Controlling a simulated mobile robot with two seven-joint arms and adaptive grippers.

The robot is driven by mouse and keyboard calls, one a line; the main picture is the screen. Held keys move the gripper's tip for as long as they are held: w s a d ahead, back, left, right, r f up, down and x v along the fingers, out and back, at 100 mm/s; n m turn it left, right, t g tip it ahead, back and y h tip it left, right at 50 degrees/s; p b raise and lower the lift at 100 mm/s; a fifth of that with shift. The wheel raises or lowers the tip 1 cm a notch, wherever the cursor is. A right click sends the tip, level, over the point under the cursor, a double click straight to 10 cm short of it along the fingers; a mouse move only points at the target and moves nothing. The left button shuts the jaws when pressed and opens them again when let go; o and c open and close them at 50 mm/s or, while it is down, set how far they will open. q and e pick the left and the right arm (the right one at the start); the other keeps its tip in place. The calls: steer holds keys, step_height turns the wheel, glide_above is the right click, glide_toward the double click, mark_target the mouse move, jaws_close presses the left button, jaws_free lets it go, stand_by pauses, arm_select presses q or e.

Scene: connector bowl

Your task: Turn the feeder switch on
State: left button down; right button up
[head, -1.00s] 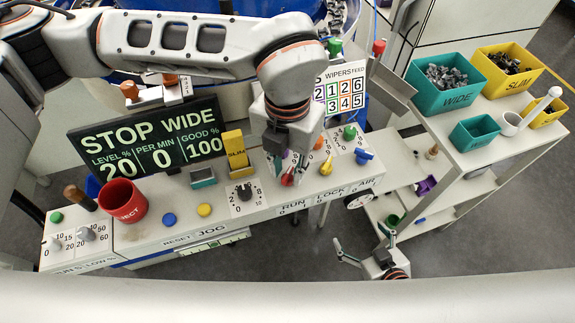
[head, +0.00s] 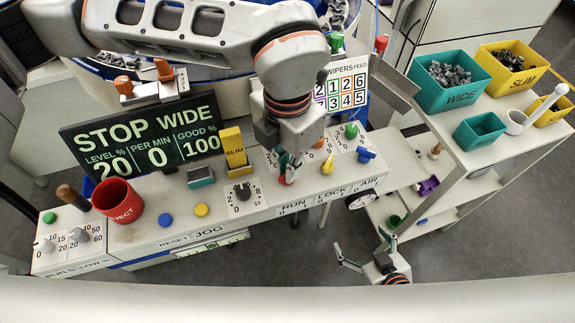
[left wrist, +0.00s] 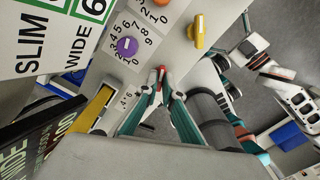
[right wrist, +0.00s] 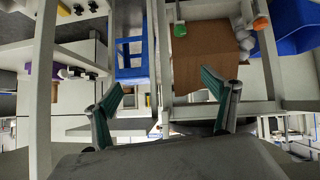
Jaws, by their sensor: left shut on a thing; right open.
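A small red switch handle (head: 287,179) stands on the console above the printed word RUN. My left gripper (head: 288,165) points down over it and is shut on it. In the left wrist view the red handle (left wrist: 161,74) shows between the tips of my left gripper (left wrist: 163,88). The fingers partly cover the handle, so I cannot read its position. No label reading feeder is legible beside it. My right gripper (head: 362,250) is open and empty in front of the console, and its spread fingers show in the right wrist view (right wrist: 166,88).
Close by are a yellow lever (head: 327,168) above LOCK, a blue lever (head: 366,156) above AIR, and a purple knob (left wrist: 127,46). A yellow SLIM block (head: 234,150) and a red REJECT cup (head: 119,201) stand to the left. A display (head: 140,135) reads STOP WIDE.

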arm_select(q)
steer(key=m+b, duration=0.1)
steer(key=m, duration=0.2)
steer(key=shift+m, duration=0.4)
steer(key=m, duration=0.3)
steer(key=shift+m+b, duration=0.3)
steer(key=m, duration=0.6)
steer(key=shift+m, duration=0.4)
steer(key=c, duration=2.2)
jaws_free()
step_height(320, 180, up, 12)
steer(key=shift+r, duration=0.1)
